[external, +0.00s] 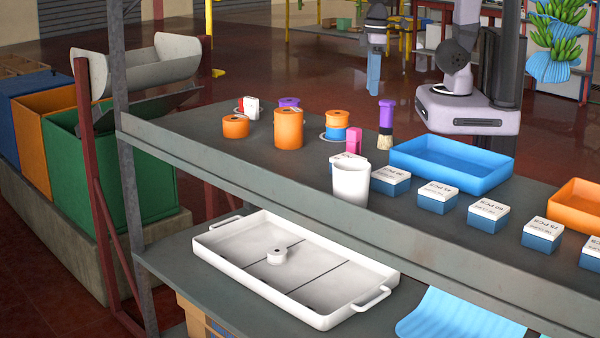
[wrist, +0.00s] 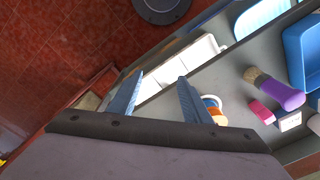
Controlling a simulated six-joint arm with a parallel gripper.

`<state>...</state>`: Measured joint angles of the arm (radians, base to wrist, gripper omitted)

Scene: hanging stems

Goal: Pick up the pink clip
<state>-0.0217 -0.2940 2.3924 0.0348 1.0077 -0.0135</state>
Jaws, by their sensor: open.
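The pink clip (external: 354,138) stands on the upper grey shelf in the external view, behind a white cup. A small pink block, which looks like the same clip (wrist: 262,112), shows at the right of the wrist view, beside a purple-handled brush. My gripper (external: 374,80) hangs in the air beyond the shelf's far edge, above and apart from the clip. In the wrist view my gripper (wrist: 160,84) has its two blue fingers spread, with nothing held between them.
A purple-handled brush (external: 386,118) stands right of the clip. A white cup (external: 351,187) is in front of it. A blue tray (external: 452,176) lies to the right, with several blue-and-white boxes in front. Orange rolls (external: 288,130) stand left. A white tray (external: 220,243) sits below.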

